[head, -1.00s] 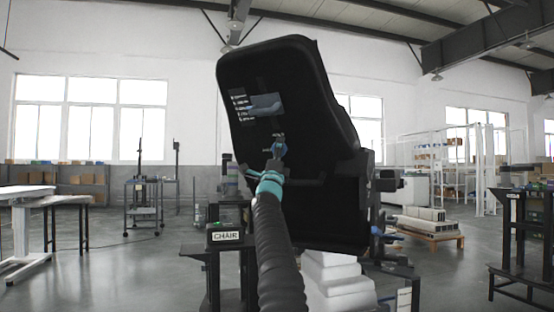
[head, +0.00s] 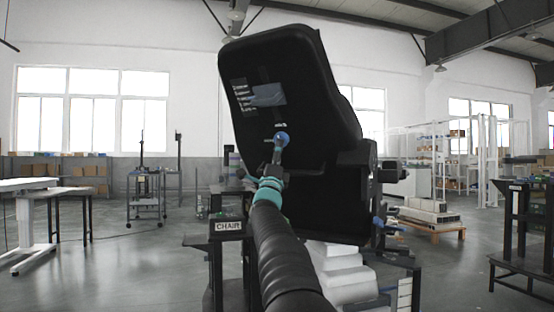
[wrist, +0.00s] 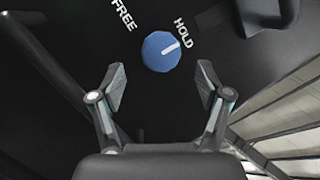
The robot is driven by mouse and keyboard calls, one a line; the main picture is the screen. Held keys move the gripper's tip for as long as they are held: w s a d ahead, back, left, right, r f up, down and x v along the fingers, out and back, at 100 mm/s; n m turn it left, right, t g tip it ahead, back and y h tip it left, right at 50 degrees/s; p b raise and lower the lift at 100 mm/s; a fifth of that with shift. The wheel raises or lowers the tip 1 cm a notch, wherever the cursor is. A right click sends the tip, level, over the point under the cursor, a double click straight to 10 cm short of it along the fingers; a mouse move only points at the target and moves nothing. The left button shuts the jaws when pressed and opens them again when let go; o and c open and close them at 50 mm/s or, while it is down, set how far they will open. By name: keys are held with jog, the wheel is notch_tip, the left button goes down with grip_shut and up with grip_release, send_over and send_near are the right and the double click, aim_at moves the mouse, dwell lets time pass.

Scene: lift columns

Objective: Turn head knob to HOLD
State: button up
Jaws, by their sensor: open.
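The blue head knob (wrist: 160,52) sits on the black back of a tilted chair; it also shows in the head view (head: 281,139). Its white pointer line aims up and right, at the HOLD label (wrist: 184,32). The FREE label (wrist: 123,14) is to the upper left of the knob. My gripper (wrist: 161,75) is open and empty. Its fingers are apart, below the knob in the wrist view, and appear clear of it. In the head view my gripper (head: 275,168) is just below the knob, small and dark against the chair.
The black chair back (head: 300,80) carries a label panel (head: 268,95). A stand marked CHAIR (head: 228,226) is at its lower left, and white stacked blocks (head: 340,275) are below. A dark stand (head: 515,225) is at the right. Open floor lies to the left.

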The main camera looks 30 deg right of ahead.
jog(key=shift+v, duration=0.8)
jog(key=s+a+f+n+t+y+p, duration=0.1)
jog(key=s+a+f+n+y+p, duration=0.15)
jog(key=a+n+y, duration=1)
jog(key=s+a+f+n+g+y+p, duration=0.35)
jog(key=s+a+f+n, duration=0.35)
jog(key=s+a+f, duration=0.3)
jog(key=s+a+f+n+g+y+p, duration=0.1)
jog(key=s+a+f+n+g, duration=0.2)
jog(key=s+f, duration=0.5)
jog(key=s+a+f+n+g+y+p, duration=0.1)
jog(key=s+a+f+n+g, duration=0.3)
jog(key=s+f, duration=0.4)
jog(key=s+a+f+n+g+y+p, duration=0.1)
jog(key=s+a+f+n+g, duration=0.2)
jog(key=s+f, duration=0.5)
jog(key=s+g, duration=0.1)
jog(key=s, duration=0.6)
jog(key=shift+s+a+f+n, duration=0.2)
jog(key=shift+a+f+n, duration=0.15)
jog(key=shift+a, duration=0.05)
